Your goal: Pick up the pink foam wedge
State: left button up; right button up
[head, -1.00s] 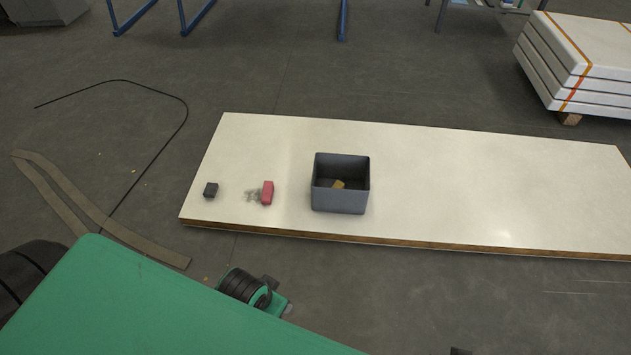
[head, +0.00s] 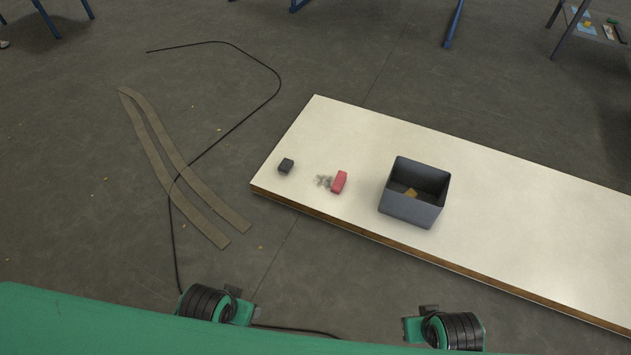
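The pink foam wedge (head: 339,182) is a small reddish-pink block on the white board (head: 480,176), in the middle of the head view. It lies between a small dark block (head: 286,166) on its left and a grey bin (head: 411,208) on its right. A grey smudge or debris patch touches or nearly touches its left side. Neither gripper shows in the head view, and nothing holds the wedge.
The bin holds a small tan piece (head: 410,192). A black cable (head: 222,132) and brown flat strips (head: 176,150) lie on the floor left of the board. Blue metal legs (head: 453,24) stand at the back. The board's right side is clear.

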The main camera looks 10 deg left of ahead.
aim_at(340, 179)
jog(key=i+z, duration=0.1)
jog(key=i, duration=0.75)
